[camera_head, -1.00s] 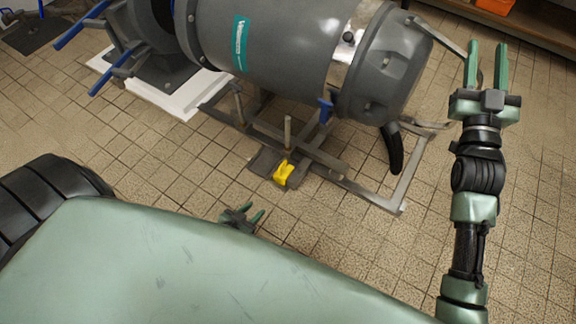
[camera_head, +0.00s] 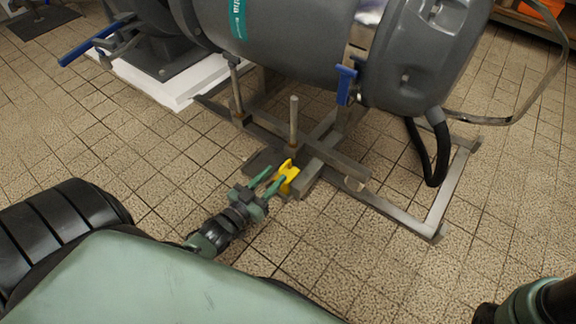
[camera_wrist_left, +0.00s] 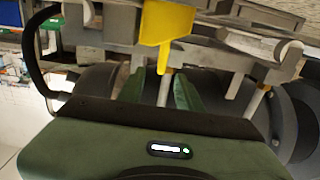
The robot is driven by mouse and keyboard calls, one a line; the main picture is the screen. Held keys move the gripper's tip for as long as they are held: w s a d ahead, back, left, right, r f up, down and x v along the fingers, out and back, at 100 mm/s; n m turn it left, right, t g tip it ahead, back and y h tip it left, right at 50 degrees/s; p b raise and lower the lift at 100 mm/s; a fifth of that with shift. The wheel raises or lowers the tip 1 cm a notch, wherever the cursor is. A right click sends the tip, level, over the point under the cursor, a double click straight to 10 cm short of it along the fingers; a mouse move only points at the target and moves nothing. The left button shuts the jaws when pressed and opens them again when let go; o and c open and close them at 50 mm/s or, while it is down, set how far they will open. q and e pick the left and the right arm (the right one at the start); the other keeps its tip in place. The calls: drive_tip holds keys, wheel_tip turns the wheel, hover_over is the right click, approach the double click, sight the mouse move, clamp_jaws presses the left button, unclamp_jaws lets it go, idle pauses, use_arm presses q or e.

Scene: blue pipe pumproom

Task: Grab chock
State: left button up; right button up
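The yellow chock (camera_head: 289,171) sits low on the floor at the near end of the grey steel pump frame. My left gripper (camera_head: 277,176) is open, its green fingertips close to the near left side of the chock. In the left wrist view the chock (camera_wrist_left: 167,24) shows at the top, beyond the spread fingers (camera_wrist_left: 161,75). I cannot tell whether a fingertip touches it. My right arm shows only at the bottom right corner of the head view; its gripper is out of view.
The grey frame (camera_head: 385,208) with an upright post (camera_head: 293,122) stands around the chock. A large grey pump (camera_head: 290,45) is above it, with a black hose (camera_head: 442,150) at right. The tiled floor (camera_head: 120,150) at left is clear.

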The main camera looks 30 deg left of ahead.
sight(285, 164)
use_arm(q)
drive_tip(key=w+b, duration=0.1)
drive_tip(key=w, duration=0.1)
drive_tip(key=w+b, duration=0.3)
drive_tip(key=b, duration=0.1)
drive_tip(key=shift+w+d+f, duration=0.2)
drive_tip(key=shift+w+f, duration=0.1)
drive_tip(key=shift+w, duration=0.1)
drive_tip(key=shift+w+r, duration=0.1)
drive_tip(key=shift+w, duration=0.1)
drive_tip(key=shift+r, duration=0.1)
clamp_jaws()
idle(0.8)
